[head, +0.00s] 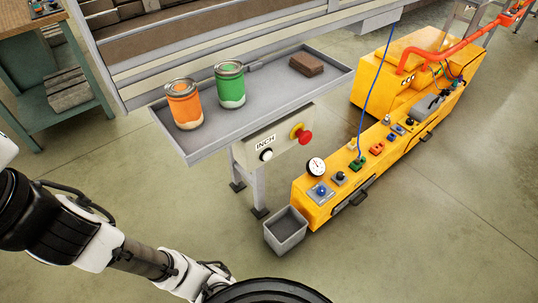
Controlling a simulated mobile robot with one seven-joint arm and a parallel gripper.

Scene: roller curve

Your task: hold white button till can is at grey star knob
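A small white button (266,155) sits on a grey panel (282,144) marked INCH, under the front edge of a grey tray (205,147). An orange can (184,104) and a green can (230,86) stand upright in the tray, the orange one further left. A small grey fitting (253,66) shows just right of the green can; I cannot tell whether it is the grey star knob. My arm runs along the lower left, well apart from the button. Its end passes behind a dark round part of me at the bottom, so my gripper is not seen.
A red mushroom button (304,136) on a yellow base is right of the white button. A brown block (306,64) lies in the tray. A yellow machine (371,158) with several controls stands right, a grey bin (286,230) beside it. Floor left of the panel is clear.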

